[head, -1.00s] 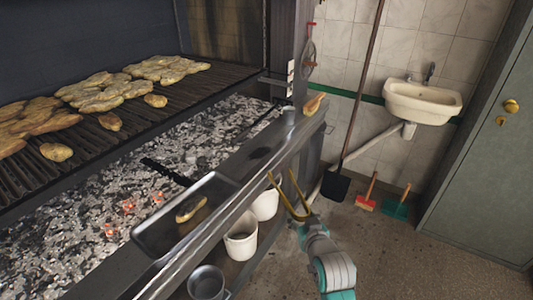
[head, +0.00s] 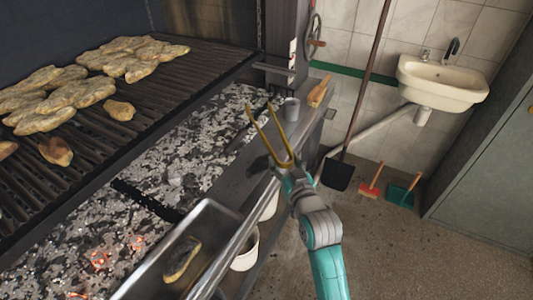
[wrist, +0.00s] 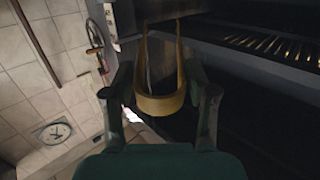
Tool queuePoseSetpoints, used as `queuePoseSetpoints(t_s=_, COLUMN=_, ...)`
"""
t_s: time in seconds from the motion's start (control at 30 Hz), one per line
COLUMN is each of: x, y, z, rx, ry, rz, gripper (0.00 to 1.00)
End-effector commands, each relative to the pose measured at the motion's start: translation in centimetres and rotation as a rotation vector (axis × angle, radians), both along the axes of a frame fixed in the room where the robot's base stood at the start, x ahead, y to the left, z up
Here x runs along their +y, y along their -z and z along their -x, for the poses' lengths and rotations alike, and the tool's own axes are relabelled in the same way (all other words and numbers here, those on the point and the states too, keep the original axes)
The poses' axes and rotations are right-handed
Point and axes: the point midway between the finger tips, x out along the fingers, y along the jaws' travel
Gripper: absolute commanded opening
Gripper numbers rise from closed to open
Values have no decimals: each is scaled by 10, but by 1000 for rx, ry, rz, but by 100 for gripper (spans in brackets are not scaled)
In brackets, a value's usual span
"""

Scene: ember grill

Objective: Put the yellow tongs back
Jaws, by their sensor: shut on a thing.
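The yellow tongs (head: 277,146) are U-shaped, with two long arms pointing up and left in the head view. My gripper (head: 288,170) is shut on their bent end and holds them above the front ledge (head: 228,172) of the grill. In the wrist view the bend of the tongs (wrist: 160,103) lies between the two fingers of my gripper (wrist: 160,95), with the arms reaching away from me. The tips of the tongs overlap the ember bed in the head view; I cannot tell their height above it.
A tray (head: 207,238) with one piece of food is nearer. Meat (head: 65,98) lies on the grate (head: 105,147). A sink (head: 440,85) and brushes are at the right.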

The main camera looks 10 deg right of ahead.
Motion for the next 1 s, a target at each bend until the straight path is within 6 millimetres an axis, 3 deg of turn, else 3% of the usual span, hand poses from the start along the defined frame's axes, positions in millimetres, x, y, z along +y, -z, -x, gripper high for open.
queuePoseSetpoints(t_s=0.33, x=0, y=54, z=0, rx=1, ry=0, rz=-1, gripper=44)
queuePoseSetpoints(t_s=0.57, x=0, y=69, z=0, rx=0, ry=0, rz=-1, gripper=44)
queuePoseSetpoints(t_s=0.8, x=0, y=98, z=0, rx=0, ry=0, rz=-1, gripper=44)
queuePoseSetpoints(t_s=1.0, x=0, y=99, z=0, rx=-1, ry=0, rz=-1, gripper=44)
